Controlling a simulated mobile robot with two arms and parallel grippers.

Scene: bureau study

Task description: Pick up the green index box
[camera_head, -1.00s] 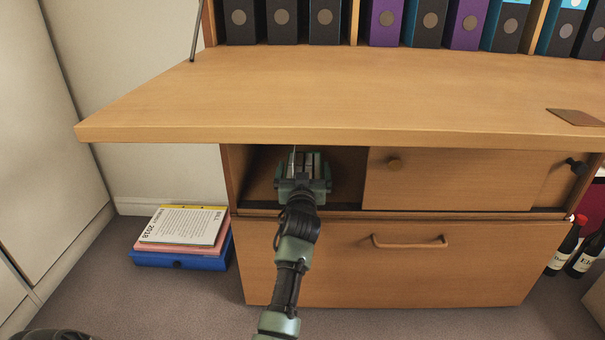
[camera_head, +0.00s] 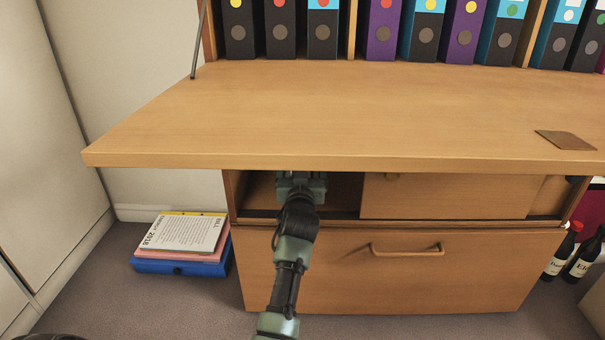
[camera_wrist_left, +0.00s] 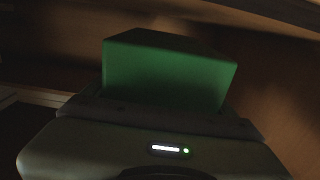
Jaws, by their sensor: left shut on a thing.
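The green index box (camera_wrist_left: 168,75) fills the middle of the left wrist view, just beyond the body of my left gripper. My left gripper (camera_head: 300,183) is shut on it inside the dark open compartment under the desk flap. The fingertips are hard to make out in the dim light. In the head view the flap's front edge covers the gripper's far end and the box is hidden. My right gripper is in neither view.
The wooden desk flap (camera_head: 330,115) juts out low over the compartment. A sliding door (camera_head: 445,197) closes the compartment's right side, with a drawer (camera_head: 340,285) below. Papers on a blue box (camera_head: 180,267) lie at left on the floor; bottles (camera_head: 582,255) stand at right.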

